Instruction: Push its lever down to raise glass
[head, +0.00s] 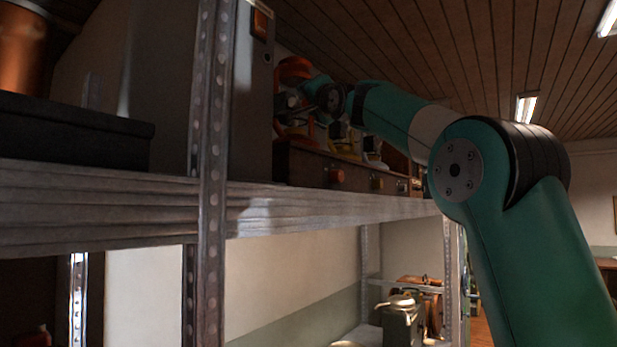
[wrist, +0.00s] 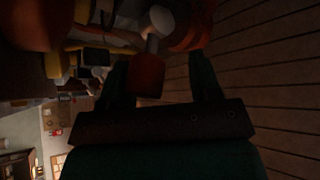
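My gripper (head: 288,108) reaches in over the upper shelf, beside an orange-red rounded thing (head: 294,68). In the wrist view my gripper (wrist: 158,68) has its two dark fingers apart. A red-orange knob (wrist: 146,76) on a pale stem shows between them, nearer the left finger. It looks like a lever's end; I cannot tell whether it touches a finger. A larger red rounded part (wrist: 190,25) shows beyond the right finger. I cannot make out a glass.
A dark wooden box with round knobs (head: 330,165) stands on the shelf (head: 330,205) below my gripper. A tall grey cabinet (head: 252,110) and a perforated metal upright (head: 210,150) stand close to its left. Yellow and white things (head: 345,138) lie behind. Open room is at right.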

